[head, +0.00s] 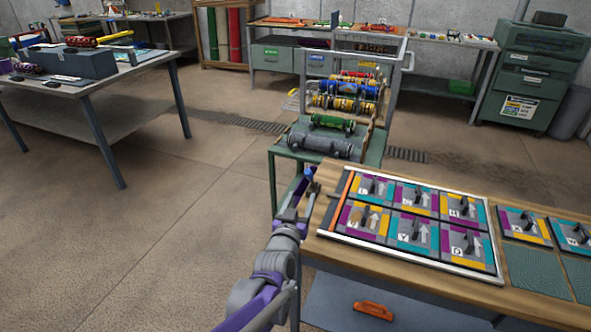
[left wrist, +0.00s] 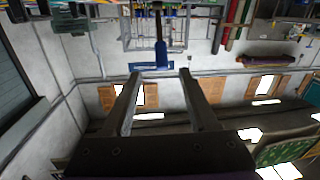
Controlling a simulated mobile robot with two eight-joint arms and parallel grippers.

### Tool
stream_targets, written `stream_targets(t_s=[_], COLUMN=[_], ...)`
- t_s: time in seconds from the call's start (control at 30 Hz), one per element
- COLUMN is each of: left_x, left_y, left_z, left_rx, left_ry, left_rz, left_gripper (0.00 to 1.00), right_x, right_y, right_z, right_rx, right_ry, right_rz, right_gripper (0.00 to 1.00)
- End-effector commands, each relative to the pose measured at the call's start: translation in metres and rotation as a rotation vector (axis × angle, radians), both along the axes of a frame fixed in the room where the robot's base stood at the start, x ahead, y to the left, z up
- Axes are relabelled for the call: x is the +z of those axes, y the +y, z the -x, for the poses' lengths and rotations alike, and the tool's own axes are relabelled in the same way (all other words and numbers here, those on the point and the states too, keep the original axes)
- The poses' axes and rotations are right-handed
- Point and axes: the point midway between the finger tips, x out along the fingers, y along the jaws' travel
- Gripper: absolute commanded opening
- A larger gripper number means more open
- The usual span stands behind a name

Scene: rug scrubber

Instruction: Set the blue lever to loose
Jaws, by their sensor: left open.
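In the left wrist view, which looks upside down, a blue T-shaped piece (left wrist: 161,48) that looks like the blue lever hangs down from the top. Its crossbar is between or just beyond my left gripper's fingertips (left wrist: 159,73); I cannot tell whether they touch. The fingers are apart with nothing gripped. In the head view, my left gripper (head: 302,190) is at the left end of the wooden workbench (head: 330,175), close to the green cart (head: 283,160). My right gripper is not in view.
A framed board of coloured lettered tiles (head: 425,262) lies on the bench, with more tiles at right. The cart carries a grey roller (head: 320,146) and a green roller (head: 333,123). An orange-handled tool (head: 373,310) lies on the lower shelf. The floor at left is clear.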

Motion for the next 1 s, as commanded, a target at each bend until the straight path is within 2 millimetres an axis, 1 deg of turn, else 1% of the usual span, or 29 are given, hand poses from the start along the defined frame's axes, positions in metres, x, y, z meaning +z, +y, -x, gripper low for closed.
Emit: stream_targets(t_s=[0.07,0.17,0.27,0.37,0.6,0.7,0.83,1.0], left_x=[-0.004,-0.005,-0.004,-0.004,-0.005,-0.005,-0.005,-0.004], left_y=[-0.003,-0.005,-0.006,-0.009,-0.017,-0.02,-0.023,-0.024], left_z=[-0.004,-0.009,-0.018,-0.034,-0.079,-0.094,-0.107,-0.113], left_rx=[0.003,0.005,0.006,0.006,0.006,0.005,0.005,0.005], left_ry=[-0.019,-0.03,-0.032,-0.031,-0.03,-0.029,-0.029,-0.029], left_rz=[0.006,0.009,0.009,0.008,0.008,0.007,0.007,0.008], left_gripper=[0.59,0.59,0.59,0.59,0.59,0.59,0.59,0.59], right_x=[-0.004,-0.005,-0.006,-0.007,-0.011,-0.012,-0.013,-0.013], right_y=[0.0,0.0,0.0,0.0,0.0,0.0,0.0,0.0], right_z=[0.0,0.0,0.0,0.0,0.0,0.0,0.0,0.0], right_rx=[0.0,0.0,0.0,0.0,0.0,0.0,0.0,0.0], right_ry=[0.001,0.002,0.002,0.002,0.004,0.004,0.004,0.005], right_rz=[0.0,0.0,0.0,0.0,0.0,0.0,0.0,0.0], right_gripper=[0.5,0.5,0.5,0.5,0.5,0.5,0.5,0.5])
